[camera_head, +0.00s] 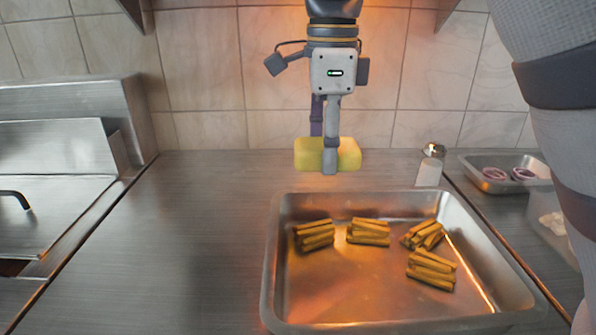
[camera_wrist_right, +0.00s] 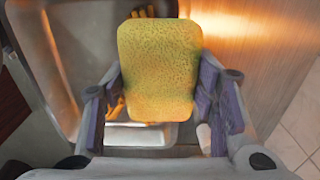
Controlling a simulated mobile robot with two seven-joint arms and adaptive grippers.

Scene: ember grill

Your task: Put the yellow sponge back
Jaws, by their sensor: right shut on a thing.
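The yellow sponge (camera_head: 307,154) is a small block held in the air near the tiled back wall, just behind the far rim of the metal tray. My right gripper (camera_head: 330,165) points down and is shut on it, one finger in front and one behind. In the right wrist view the sponge (camera_wrist_right: 158,70) fills the middle, between the two purple-padded fingers of the right gripper (camera_wrist_right: 160,110). My left gripper does not show in either view.
A large metal tray (camera_head: 335,288) with several bundles of fries (camera_head: 432,270) stands on the steel counter. A shaker (camera_head: 430,168) stands behind its right corner. A small tray with onion rings (camera_head: 497,174) is at right. The counter at left (camera_head: 190,220) is clear.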

